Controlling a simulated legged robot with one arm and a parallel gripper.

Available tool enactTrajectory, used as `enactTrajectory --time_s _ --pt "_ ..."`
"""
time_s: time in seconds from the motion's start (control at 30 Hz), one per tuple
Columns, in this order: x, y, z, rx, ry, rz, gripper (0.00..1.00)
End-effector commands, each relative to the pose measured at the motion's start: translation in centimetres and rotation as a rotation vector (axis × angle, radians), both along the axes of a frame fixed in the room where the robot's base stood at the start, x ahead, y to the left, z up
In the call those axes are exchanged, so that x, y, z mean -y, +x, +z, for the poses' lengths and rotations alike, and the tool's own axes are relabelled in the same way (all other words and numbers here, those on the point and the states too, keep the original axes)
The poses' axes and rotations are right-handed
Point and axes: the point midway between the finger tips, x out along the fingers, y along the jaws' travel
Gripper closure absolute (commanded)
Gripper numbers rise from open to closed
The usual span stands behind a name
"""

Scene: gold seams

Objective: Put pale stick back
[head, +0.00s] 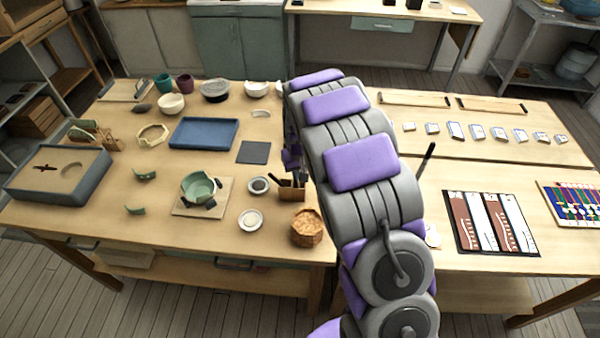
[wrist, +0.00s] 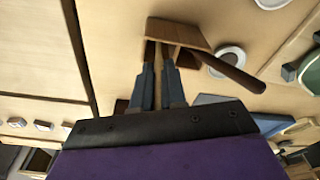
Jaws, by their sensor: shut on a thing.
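My gripper (wrist: 159,68) is shut, its two dark fingers pointing at a small wooden holder (wrist: 178,33). A narrow pale strip (wrist: 158,80) shows between the fingers and seems to be the pale stick; its lower end is hard to make out. The fingertips are at the holder's near edge, and I cannot tell whether the stick is inside it. A dark brown handle (wrist: 235,75) leans out of the holder to the right. In the head view the holder (head: 293,194) stands near the table's front edge, with my gripper (head: 291,165) over it, partly hidden by my arm.
Two small round dishes (head: 258,185) (head: 250,220) stand left of the holder, and a woven pot (head: 306,228) in front. A green broken bowl (head: 199,187) sits on a board further left. A blue tray (head: 204,133) lies behind. A second table with color strips (head: 490,222) is right.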

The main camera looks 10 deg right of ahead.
Motion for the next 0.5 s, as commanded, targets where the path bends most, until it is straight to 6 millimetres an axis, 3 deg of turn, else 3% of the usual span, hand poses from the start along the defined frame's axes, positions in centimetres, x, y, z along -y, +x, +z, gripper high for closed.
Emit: enactTrajectory --time_s 0.5 --pt "0.7 0.0 -1.2 -0.002 0.008 0.001 1.00"
